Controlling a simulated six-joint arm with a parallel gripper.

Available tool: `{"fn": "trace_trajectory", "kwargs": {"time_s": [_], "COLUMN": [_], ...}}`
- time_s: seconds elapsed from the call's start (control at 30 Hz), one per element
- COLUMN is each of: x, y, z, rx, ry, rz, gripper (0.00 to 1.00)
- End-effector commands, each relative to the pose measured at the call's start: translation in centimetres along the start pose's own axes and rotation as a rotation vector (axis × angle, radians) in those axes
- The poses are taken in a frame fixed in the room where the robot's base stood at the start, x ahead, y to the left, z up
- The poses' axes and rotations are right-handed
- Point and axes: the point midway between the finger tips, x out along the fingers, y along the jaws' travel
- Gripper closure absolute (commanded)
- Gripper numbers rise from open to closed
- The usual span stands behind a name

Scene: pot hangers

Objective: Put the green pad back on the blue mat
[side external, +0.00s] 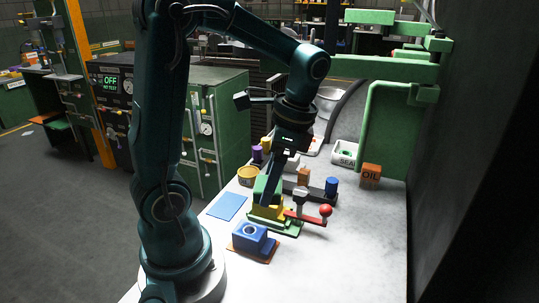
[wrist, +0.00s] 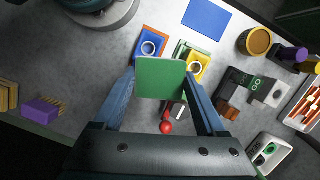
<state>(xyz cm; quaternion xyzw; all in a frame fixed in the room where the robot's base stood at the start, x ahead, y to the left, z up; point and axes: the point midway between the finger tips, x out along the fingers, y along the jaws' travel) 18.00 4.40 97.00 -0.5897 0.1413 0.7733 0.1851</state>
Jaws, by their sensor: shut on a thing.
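The green pad (wrist: 160,79) is between the two fingers of my gripper (wrist: 161,76), with its broad flat face toward the wrist camera. In the side view the pad (side external: 263,186) is partly behind a finger of my gripper (side external: 267,196), above or close to a yellow block. I cannot tell whether it touches that block. The blue mat (side external: 228,207) is a thin flat sheet lying bare on the table, left of my gripper. It also shows at the top of the wrist view (wrist: 207,18).
A yellow block (wrist: 197,66) on a green base and a blue block (side external: 252,235) on an orange base stand close by. A red-ball lever (side external: 325,210) sticks out right. A yellow tin (side external: 248,176), a blue cylinder (side external: 331,187) and an OIL box (side external: 371,176) stand farther back.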

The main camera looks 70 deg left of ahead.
Motion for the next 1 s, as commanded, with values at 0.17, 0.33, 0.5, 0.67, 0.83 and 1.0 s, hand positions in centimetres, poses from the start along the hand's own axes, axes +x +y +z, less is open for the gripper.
{"fn": "trace_trajectory", "kwargs": {"time_s": [0.17,0.33,0.5,0.67,0.83,1.0], "x": [1.6,3.4,4.8,5.5,7.4,9.6], "y": [-4.3,-8.0,-9.7,-9.9,-9.9,-9.9], "z": [1.6,4.6,7.3,9.0,9.0,8.3], "rx": [0.239,0.388,0.393,0.326,0.307,0.306], "ry": [0.0,0.001,0.004,0.005,0.004,0.004], "rz": [-0.064,-0.104,-0.105,-0.085,-0.072,-0.074], "gripper": [0.78,0.78,0.78,0.78,0.78,0.78]}}
